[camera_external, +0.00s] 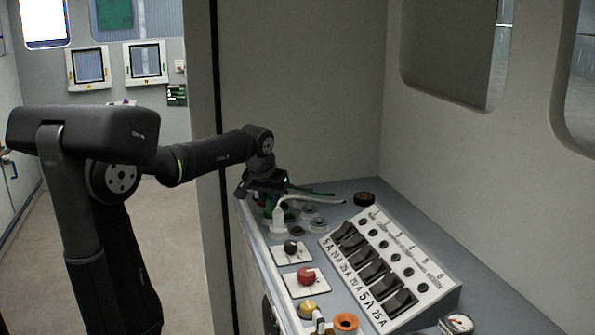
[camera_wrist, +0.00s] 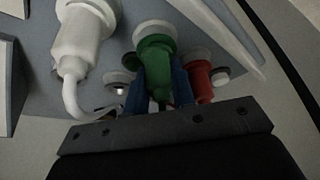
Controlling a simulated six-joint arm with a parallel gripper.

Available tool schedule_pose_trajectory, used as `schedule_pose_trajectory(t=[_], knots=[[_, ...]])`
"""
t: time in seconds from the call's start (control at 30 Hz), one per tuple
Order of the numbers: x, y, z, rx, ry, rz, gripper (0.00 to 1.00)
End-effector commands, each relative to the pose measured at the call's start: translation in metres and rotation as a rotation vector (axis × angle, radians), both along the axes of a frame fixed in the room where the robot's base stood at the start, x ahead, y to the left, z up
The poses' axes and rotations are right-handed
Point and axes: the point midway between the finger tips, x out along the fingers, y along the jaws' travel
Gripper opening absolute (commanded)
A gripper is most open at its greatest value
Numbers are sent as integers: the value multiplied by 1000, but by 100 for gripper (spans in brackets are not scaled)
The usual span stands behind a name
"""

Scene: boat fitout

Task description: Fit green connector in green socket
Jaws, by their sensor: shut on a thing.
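My gripper (camera_wrist: 157,95) is shut on the green connector (camera_wrist: 156,58), with a blue finger on each side of it. The connector's wide end points away from the gripper, and a pale ring (camera_wrist: 152,26) shows beyond it. I cannot tell whether the connector touches or sits in a socket. A dark green round part (camera_wrist: 132,62), perhaps the green socket, shows just left of it, partly hidden. In the external view my gripper (camera_external: 268,205) is low over the console's far left end, where its fingers and the green connector are hard to make out.
A white connector (camera_wrist: 82,35) with a curved cable is left of the green one; a red connector (camera_wrist: 200,82) is close right. Grey round sockets (camera_external: 312,211) lie beside my gripper on the console. A sloped switch panel (camera_external: 385,262) and red knob (camera_external: 306,275) stand nearer the camera.

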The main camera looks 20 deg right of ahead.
Motion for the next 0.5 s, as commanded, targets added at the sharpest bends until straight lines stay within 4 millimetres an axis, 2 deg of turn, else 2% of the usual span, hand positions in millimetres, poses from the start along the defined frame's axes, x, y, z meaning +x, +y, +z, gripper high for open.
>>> schedule_pose_trajectory(t=[0.33, 0.37, 0.47, 0.5], knots=[[0, 0, -1, 0, 0, 0, 0], [0, 0, -1, 0, 0, 0, 25], [0, 0, -1, 0, 0, 0, 45], [0, 0, -1, 0, 0, 0, 48]])
